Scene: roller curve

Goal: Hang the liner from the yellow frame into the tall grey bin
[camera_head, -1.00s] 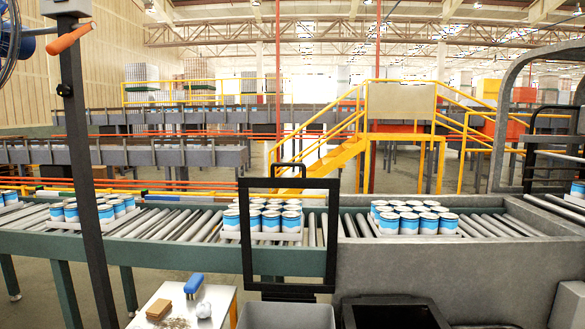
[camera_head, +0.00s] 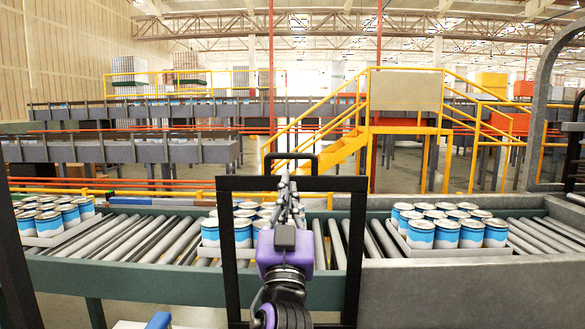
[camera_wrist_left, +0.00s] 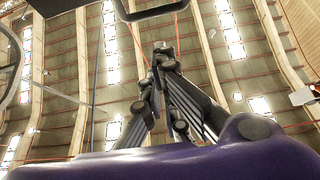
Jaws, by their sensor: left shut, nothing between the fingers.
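My left gripper (camera_head: 288,188) is purple and black and points up in the lower middle of the head view. Its fingers are together and empty. They appear in front of the opening of an upright black rectangular frame (camera_head: 225,250); I cannot tell the gap between them. In the left wrist view the closed fingers (camera_wrist_left: 163,52) point up toward the roof, below a dark bar (camera_wrist_left: 155,10). I see no liner, no liner's yellow frame and no tall grey bin now. My right gripper is not in view.
A roller conveyor (camera_head: 150,243) with trays of blue-and-white cans (camera_head: 458,234) runs behind the black frame. A grey conveyor housing (camera_head: 460,290) stands at the right. A blue object (camera_head: 159,320) shows at the bottom left edge. A yellow stair platform (camera_head: 350,150) stands farther back.

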